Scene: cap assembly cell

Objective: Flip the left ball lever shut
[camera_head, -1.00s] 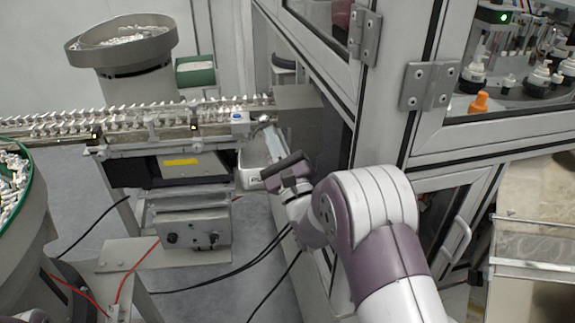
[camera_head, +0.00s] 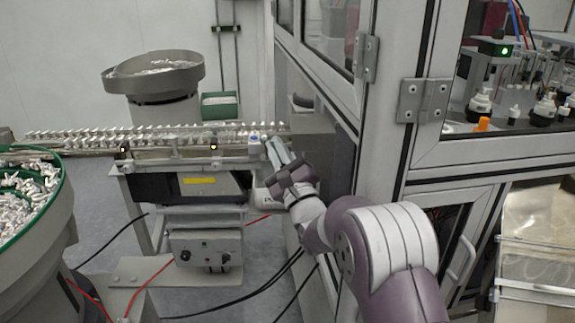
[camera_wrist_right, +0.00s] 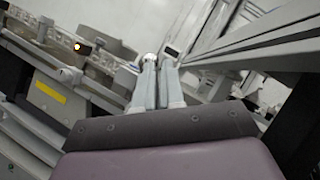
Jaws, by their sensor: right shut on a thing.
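My right gripper (camera_head: 273,145) is at the right end of the feeder rail, beside the machine's side opening. In the right wrist view its two pale fingers (camera_wrist_right: 157,75) are close together. A small pale ball (camera_wrist_right: 150,58), which looks like the end of the left ball lever, shows at the fingertips. The fingers appear shut on it, and they hide the lever's arm. In the head view the gripper covers most of this spot, so the lever's angle cannot be told. My left gripper is not in view.
The feeder rail (camera_head: 185,146) carries a row of small white parts. A bowl feeder (camera_head: 153,84) stands behind it, and a green-rimmed bowl (camera_head: 52,207) at left. The machine's hinged frame (camera_head: 395,110) stands close on the right. Cables lie on the floor.

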